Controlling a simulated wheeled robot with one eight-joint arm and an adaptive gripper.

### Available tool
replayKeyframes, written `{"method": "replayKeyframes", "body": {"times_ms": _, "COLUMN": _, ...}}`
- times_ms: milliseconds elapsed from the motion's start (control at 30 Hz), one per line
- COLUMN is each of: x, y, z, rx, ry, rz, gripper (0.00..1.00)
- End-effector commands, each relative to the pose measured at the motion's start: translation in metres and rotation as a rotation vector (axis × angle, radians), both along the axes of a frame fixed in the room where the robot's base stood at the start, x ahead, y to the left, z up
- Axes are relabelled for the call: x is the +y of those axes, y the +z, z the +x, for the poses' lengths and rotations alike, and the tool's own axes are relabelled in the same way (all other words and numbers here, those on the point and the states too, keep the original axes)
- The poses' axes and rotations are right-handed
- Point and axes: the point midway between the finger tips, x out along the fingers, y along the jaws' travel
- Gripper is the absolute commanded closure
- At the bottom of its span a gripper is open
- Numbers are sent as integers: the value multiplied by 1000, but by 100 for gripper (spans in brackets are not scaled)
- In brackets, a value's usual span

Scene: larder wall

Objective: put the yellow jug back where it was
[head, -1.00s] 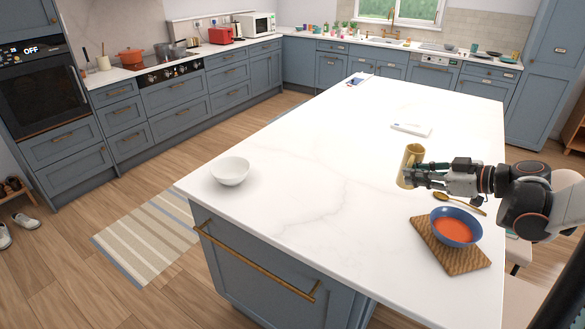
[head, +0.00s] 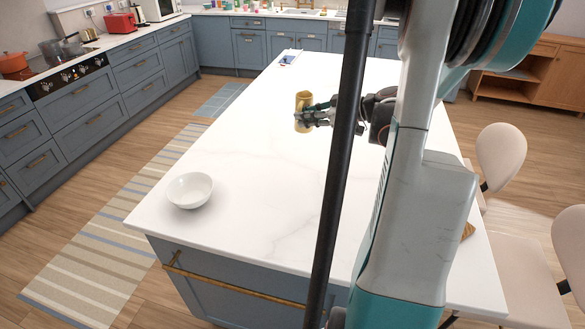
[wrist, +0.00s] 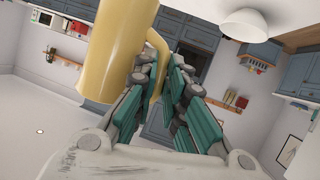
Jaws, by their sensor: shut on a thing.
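The yellow jug (head: 303,101) is at my gripper (head: 318,114), over the far part of the white island top. I cannot tell whether its base touches the top. In the wrist view the jug (wrist: 112,50) fills the upper left, with its handle (wrist: 158,52) running down between the fingers. My gripper (wrist: 162,82) is shut on the jug by this handle. The jug looks about upright in the head view.
A white bowl (head: 190,190) stands near the island's front left corner. A blue clipboard-like item (head: 289,57) lies at the far left end. My arm hides much of the island's right side; only a wooden board's corner (head: 468,230) shows. The island's middle left is clear.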

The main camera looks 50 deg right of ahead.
Motion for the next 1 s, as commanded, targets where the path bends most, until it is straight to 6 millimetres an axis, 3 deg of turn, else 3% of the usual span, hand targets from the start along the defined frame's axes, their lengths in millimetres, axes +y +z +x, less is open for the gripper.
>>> {"method": "replayKeyframes", "body": {"times_ms": 100, "x": 0, "y": -34, "z": 0, "rx": 0, "ry": 0, "rz": 0, "gripper": 100}}
{"method": "replayKeyframes", "body": {"times_ms": 433, "x": 0, "y": -112, "z": 1, "rx": -1, "ry": 1, "rz": 0, "gripper": 100}}
{"method": "replayKeyframes", "body": {"times_ms": 600, "x": 1, "y": -133, "z": 0, "rx": -1, "ry": 1, "rz": 0, "gripper": 100}}
{"method": "replayKeyframes", "body": {"times_ms": 833, "x": 1, "y": -147, "z": 1, "rx": -1, "ry": 1, "rz": 0, "gripper": 100}}
{"method": "replayKeyframes", "body": {"times_ms": 1000, "x": 0, "y": -173, "z": 1, "rx": -1, "ry": 1, "rz": 0, "gripper": 100}}
